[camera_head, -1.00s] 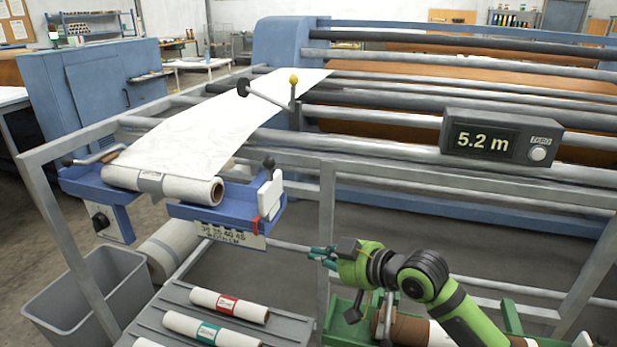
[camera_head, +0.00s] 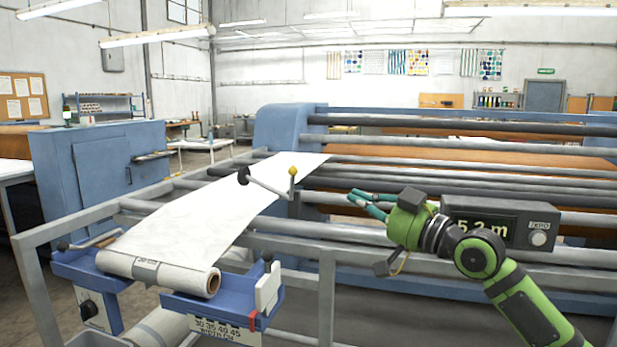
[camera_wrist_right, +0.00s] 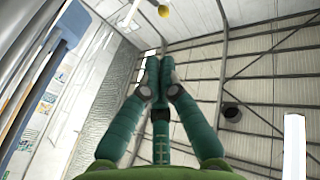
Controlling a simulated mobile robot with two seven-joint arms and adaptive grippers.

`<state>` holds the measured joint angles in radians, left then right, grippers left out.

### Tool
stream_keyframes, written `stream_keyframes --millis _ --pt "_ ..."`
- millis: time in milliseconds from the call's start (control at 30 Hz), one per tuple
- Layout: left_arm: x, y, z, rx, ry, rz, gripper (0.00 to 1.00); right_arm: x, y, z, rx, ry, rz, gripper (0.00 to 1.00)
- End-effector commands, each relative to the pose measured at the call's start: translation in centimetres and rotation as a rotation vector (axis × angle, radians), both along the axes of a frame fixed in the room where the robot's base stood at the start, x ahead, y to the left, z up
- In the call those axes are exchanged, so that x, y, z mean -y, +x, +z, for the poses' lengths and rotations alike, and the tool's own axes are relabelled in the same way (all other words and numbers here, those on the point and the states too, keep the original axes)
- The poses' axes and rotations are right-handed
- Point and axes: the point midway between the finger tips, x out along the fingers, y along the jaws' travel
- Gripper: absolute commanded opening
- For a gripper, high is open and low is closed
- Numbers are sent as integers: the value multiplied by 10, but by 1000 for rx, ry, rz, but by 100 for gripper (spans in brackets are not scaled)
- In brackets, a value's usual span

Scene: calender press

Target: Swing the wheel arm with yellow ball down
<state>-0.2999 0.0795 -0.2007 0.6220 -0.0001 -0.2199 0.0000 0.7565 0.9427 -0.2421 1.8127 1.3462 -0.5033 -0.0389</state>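The wheel arm (camera_head: 268,187) is a thin metal bar above the white sheet. A dark wheel (camera_head: 243,175) is at its left end, raised clear of the sheet. A short upright at its right end carries the yellow ball (camera_head: 293,171). The ball also shows at the top of the right wrist view (camera_wrist_right: 164,11). My right gripper (camera_head: 351,196) is to the right of the ball and apart from it, fingers pointing left. In the right wrist view its green fingers (camera_wrist_right: 158,64) meet at the tips with nothing between them. My left gripper is not in view.
The white sheet (camera_head: 205,225) runs from a roll (camera_head: 165,272) on a blue cradle up to the press rollers (camera_head: 420,180). A grey display box (camera_head: 515,215), partly behind my right arm, reads about 5.2 m. A metal frame rail (camera_head: 327,300) stands in front.

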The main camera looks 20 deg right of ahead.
Motion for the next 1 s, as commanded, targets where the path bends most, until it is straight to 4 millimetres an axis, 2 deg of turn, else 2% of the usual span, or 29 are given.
stream_keyframes --millis 167,600,800,1000 --pt "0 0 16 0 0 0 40 -12 20 9 0 4 2 0" --pt "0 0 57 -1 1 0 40 -55 98 23 -3 4 2 0" --pt "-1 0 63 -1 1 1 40 -64 115 23 -2 1 0 0" --pt "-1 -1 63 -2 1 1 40 -66 119 21 -2 -1 0 0"
